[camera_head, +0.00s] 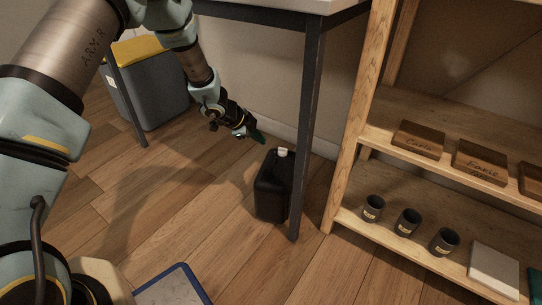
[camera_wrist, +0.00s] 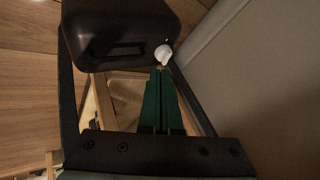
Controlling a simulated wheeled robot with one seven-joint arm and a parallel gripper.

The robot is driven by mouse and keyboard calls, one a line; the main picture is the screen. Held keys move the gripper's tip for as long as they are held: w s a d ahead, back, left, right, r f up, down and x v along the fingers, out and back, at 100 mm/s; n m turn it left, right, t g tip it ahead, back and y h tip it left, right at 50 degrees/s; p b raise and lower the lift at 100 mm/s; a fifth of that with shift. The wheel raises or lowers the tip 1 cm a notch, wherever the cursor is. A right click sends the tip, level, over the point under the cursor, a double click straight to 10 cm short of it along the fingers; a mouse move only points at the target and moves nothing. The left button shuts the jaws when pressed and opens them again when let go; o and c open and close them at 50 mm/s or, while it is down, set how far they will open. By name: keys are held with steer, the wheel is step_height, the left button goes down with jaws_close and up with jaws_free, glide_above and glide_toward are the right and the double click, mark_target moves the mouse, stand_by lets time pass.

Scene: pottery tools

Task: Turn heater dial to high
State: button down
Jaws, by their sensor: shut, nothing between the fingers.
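My gripper (camera_head: 258,137) reaches down under the table, near the wall and above the floor. Its green fingers show in the wrist view (camera_wrist: 160,72); they are together, with nothing between them.
A dark table leg (camera_head: 308,125) stands just right of the jerrycan. A wooden shelf (camera_head: 350,150) with cups and wooden blocks is at the right. A grey bin (camera_head: 150,95) with a yellow lid is at the back left. The wood floor between is mostly clear.

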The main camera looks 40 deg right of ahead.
mark_target(279, 152)
steer(key=b+x, duration=0.3)
steer(key=x, duration=0.7)
steer(key=shift+r, duration=0.1)
steer(key=shift+w+r+p, duration=0.1)
steer(key=shift+r+p, duration=0.05)
steer(key=shift+p, duration=0.3)
